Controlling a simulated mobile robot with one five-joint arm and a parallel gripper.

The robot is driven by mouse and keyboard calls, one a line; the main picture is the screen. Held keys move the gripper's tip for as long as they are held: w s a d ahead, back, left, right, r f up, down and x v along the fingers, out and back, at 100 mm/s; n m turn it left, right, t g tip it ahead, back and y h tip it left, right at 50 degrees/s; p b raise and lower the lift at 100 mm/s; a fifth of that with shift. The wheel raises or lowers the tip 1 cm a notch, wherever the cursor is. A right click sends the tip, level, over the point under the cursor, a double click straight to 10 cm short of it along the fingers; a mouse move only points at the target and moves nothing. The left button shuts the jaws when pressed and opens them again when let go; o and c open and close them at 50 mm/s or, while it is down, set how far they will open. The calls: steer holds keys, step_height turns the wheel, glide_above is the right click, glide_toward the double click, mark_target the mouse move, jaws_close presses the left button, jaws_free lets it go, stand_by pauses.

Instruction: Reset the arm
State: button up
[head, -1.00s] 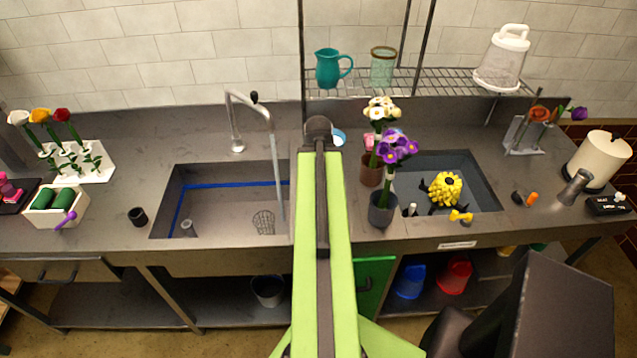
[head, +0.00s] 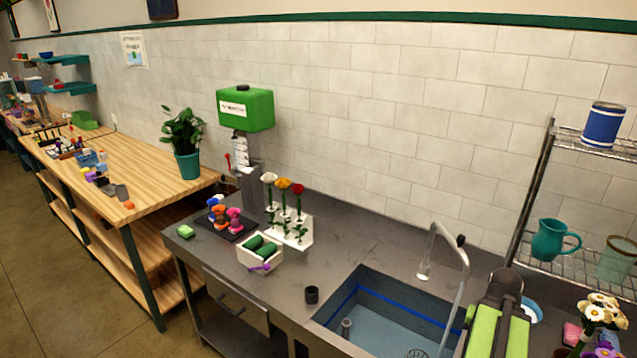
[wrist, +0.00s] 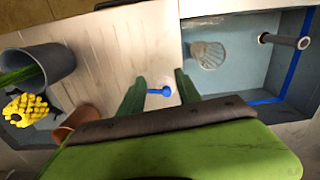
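My arm (head: 498,322), green with a dark end, reaches over the counter at the lower right of the head view, beside the sink's right edge. The gripper itself is hidden there. In the wrist view my gripper (wrist: 160,84) shows two dark green fingers spread apart. No held thing shows between them. A small blue item (wrist: 158,91) lies on the pale surface beyond the gap; I cannot tell what it is.
The sink (head: 375,300) with a tall tap (head: 466,270) is left of my arm. White and purple flowers (head: 600,312) stand close on its right. A wire shelf (head: 570,262) holds a teal jug (head: 550,240). A wooden bench (head: 120,175) stands far left.

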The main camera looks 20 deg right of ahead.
steer(key=w+a+f+n, duration=0.1)
steer(key=w+a+n, duration=0.2)
steer(key=w+a, duration=0.75)
steer(key=w+a+n, duration=0.2)
steer(key=w+a, duration=0.1)
steer(key=a, duration=0.7)
steer(key=w+a+f+n+b, duration=0.1)
steer(key=w+a+n, duration=0.1)
steer(key=a, duration=0.8)
steer(key=w+a+f+n+b, duration=0.1)
steer(key=w+a, duration=0.3)
steer(key=a, duration=0.6)
steer(key=shift+w+a+n, duration=0.4)
steer(key=shift+n, duration=0.5)
